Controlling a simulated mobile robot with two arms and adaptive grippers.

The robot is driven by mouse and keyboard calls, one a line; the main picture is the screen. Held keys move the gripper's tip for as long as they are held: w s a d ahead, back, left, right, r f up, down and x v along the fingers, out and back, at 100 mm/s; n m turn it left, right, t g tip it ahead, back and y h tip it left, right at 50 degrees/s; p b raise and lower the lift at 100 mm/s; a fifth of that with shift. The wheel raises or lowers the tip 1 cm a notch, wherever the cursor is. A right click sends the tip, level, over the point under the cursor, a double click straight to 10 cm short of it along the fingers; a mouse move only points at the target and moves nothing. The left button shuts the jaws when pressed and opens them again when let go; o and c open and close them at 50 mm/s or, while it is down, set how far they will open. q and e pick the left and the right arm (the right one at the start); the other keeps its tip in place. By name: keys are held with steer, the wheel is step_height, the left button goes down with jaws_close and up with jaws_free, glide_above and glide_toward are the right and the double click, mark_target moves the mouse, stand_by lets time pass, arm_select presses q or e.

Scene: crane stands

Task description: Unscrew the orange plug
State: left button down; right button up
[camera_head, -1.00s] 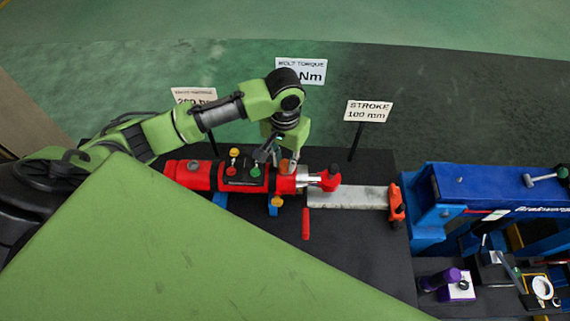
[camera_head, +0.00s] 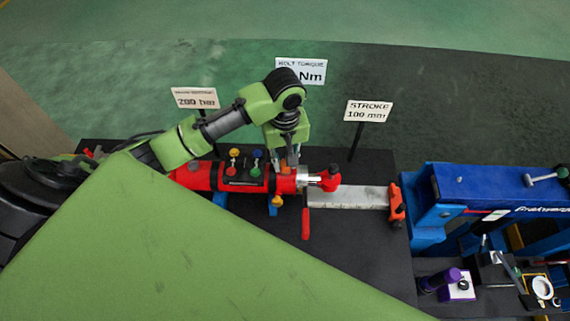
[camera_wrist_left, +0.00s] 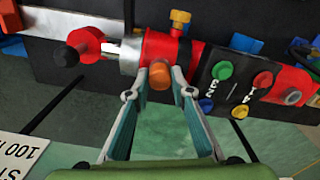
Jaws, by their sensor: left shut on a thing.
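The orange plug (camera_wrist_left: 159,75) sits on the side of the red cylinder (camera_wrist_left: 162,48), near its silver end collar. My left gripper (camera_wrist_left: 160,73) is shut on the plug, with one fingertip on either side of it in the left wrist view. In the head view my left gripper (camera_head: 286,160) reaches down to the red cylinder (camera_head: 203,177) from above, and its fingers largely hide the plug. My right gripper does not show.
A black plate with coloured knobs (camera_head: 244,172) lies beside the plug. A yellow knob (camera_wrist_left: 180,19) stands on the cylinder. A red rod (camera_head: 306,224) lies on the black table (camera_head: 350,255). Signs stand behind; a blue machine (camera_head: 470,190) is at right.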

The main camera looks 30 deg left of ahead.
arm_select(q)
steer(key=shift+w+r+n, duration=0.1)
steer(key=shift+n, duration=0.9)
steer(key=n, duration=0.5)
steer(key=shift+n, duration=0.7)
steer(key=n, duration=0.4)
